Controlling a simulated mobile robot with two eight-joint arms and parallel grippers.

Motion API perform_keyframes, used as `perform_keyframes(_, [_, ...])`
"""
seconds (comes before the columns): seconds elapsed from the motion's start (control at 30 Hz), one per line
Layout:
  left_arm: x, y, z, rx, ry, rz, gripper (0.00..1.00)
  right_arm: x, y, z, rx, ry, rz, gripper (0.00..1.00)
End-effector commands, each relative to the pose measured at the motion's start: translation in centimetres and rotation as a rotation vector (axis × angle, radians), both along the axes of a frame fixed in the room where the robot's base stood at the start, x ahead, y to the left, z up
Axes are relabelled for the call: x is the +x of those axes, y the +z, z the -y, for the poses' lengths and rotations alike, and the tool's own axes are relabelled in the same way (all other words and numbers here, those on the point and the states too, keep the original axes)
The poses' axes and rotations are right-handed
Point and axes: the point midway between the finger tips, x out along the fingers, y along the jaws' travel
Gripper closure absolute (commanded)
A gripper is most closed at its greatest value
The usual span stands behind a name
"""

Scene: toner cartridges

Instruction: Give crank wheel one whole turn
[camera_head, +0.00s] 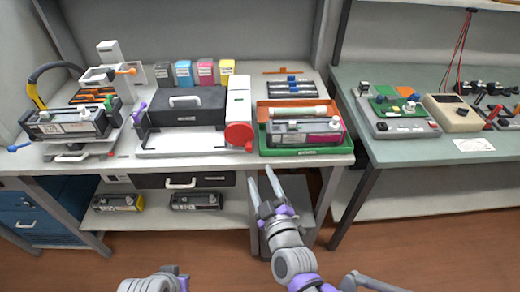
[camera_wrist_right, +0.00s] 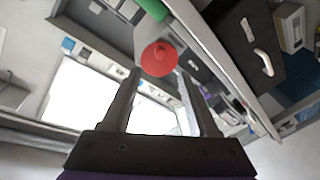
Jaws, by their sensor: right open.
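The red crank wheel (camera_head: 239,135) sits on the front face of a tall white housing (camera_head: 238,97), at the right end of a dark press-like unit. My right gripper (camera_head: 261,176) is open and empty, below the wheel and a little to its right, in front of the bench edge. In the right wrist view the wheel (camera_wrist_right: 158,58) shows as a red disc with a raised knob, beyond and between the open fingertips, apart from them. Part of my left arm shows at the bottom of the head view; its fingers are not seen.
A green tray (camera_head: 290,152) with a toner cartridge stands just right of the wheel. The dark unit (camera_head: 186,107) stands to its left, with toner boxes behind. The bench front edge and the shelf (camera_head: 160,215) below lie close to my right gripper.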

Motion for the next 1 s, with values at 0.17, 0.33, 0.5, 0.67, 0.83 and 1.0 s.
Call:
perform_keyframes(0.17, [0.0,-0.3,0.0,0.000,0.000,-0.001,1.00,2.9,-0.1,-0.7,-0.001,-0.001,0.000,0.40])
perform_keyframes(0.33, [0.0,-0.6,0.0,0.000,0.000,-0.002,1.00,6.1,-0.1,-1.5,0.000,-0.001,0.000,0.40])
perform_keyframes(0.5, [0.0,-0.7,0.0,0.000,0.000,-0.002,1.00,8.6,-0.1,-2.1,0.000,-0.001,0.000,0.40])
perform_keyframes(0.67, [0.0,-0.8,0.0,0.000,0.000,-0.003,1.00,9.7,0.0,-2.3,0.000,-0.001,0.000,0.40])
perform_keyframes(0.83, [0.0,-0.8,0.0,0.000,0.000,-0.003,1.00,10.0,0.0,-2.4,0.000,-0.001,0.000,0.40])
perform_keyframes(1.0, [0.0,-0.8,0.0,0.000,0.000,-0.003,1.00,9.9,0.0,-2.4,0.000,-0.002,0.000,0.45])
